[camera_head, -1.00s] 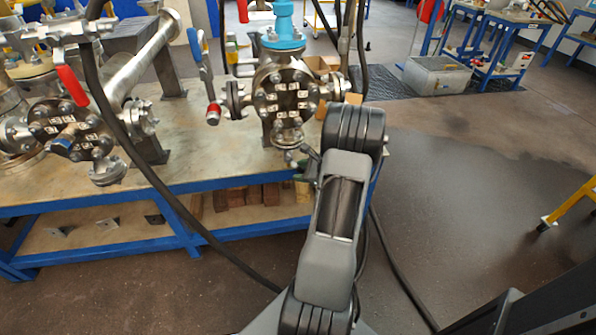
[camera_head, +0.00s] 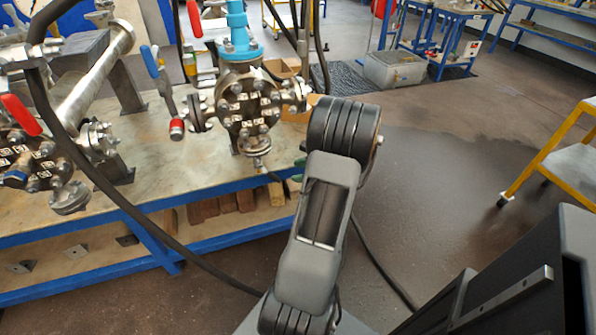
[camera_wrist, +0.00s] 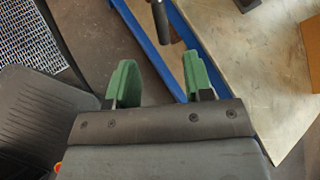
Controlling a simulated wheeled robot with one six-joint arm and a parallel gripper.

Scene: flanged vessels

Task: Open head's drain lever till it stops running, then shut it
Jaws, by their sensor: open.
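A flanged steel vessel head (camera_head: 248,108) with a blue top fitting (camera_head: 238,35) stands on the bench in the head view. A blue-handled lever (camera_head: 151,62) is at its left, with a red-tipped part (camera_head: 177,128) below. A second flanged vessel (camera_head: 35,165) at the far left has a red lever (camera_head: 20,115). I cannot tell which lever is the drain lever. My gripper's green fingers (camera_wrist: 160,78) are apart and empty in the wrist view, beside the bench edge. A dark rod-like piece (camera_wrist: 160,20) shows beyond them. In the head view my arm mostly hides the gripper.
The blue-framed bench (camera_head: 120,195) carries both vessels, with wooden blocks (camera_head: 215,207) beneath. A black hose (camera_head: 90,165) crosses in front. A yellow-framed stand (camera_head: 550,150) is at right. The dark, wet-looking floor (camera_head: 430,190) right of the bench is open.

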